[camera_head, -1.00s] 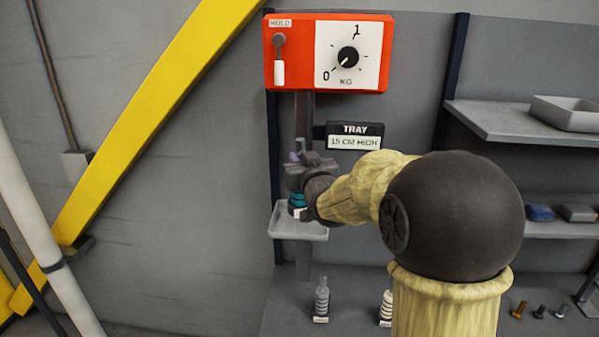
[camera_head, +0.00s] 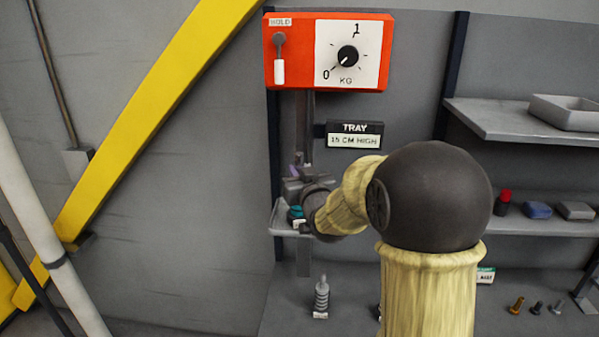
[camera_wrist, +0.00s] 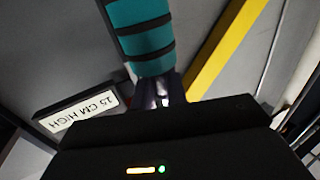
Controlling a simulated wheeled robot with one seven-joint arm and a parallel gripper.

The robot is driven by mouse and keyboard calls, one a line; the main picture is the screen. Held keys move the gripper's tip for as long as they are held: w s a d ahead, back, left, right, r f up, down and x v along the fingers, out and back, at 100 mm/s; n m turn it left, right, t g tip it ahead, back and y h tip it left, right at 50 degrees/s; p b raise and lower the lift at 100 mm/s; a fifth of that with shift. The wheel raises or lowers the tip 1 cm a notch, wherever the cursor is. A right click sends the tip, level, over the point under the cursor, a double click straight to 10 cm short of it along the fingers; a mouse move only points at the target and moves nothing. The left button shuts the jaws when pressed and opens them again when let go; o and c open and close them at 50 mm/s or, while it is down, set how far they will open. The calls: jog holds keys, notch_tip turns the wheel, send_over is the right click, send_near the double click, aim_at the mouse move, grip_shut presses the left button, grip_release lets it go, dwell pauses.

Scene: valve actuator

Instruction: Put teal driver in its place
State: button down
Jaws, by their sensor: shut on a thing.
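The teal driver (camera_head: 297,212) shows as a small teal patch under my gripper (camera_head: 297,187) in the head view, over or on the tray (camera_head: 279,220); I cannot tell if it touches it. In the wrist view the driver (camera_wrist: 143,30) is a teal cylinder with black bands, held between the fingers of my gripper (camera_wrist: 160,92). My gripper is shut on it. My wrist and arm hide the right part of the tray, and the driver's far end is out of the wrist view.
An orange-red gauge box (camera_head: 326,52) with a dial and a HOLD lever is above. A TRAY sign (camera_head: 354,135) sits close to my arm. A grey ringed post (camera_head: 321,297) stands below. Shelves at right hold a red-and-black item (camera_head: 503,202) and a blue block (camera_head: 537,210).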

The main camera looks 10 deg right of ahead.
jog(key=c, duration=1.4)
grip_release()
jog(key=shift+s, duration=0.1)
jog(key=shift+d, duration=0.15)
jog(key=shift+r, duration=0.1)
jog(key=s+b, duration=0.5)
jog(key=s, duration=0.7)
jog(key=shift+d, duration=0.45)
jog(key=shift+w, duration=0.1)
jog(key=s+f+g, duration=0.7)
jog(key=s+f, duration=0.2)
jog(key=f, duration=0.4)
jog(key=s+a+f+m+g+h, duration=0.1)
jog(key=s+f+g, duration=0.7)
jog(key=f, duration=0.5)
jog(key=shift+s+h, duration=0.3)
jog(key=shift+s, duration=0.1)
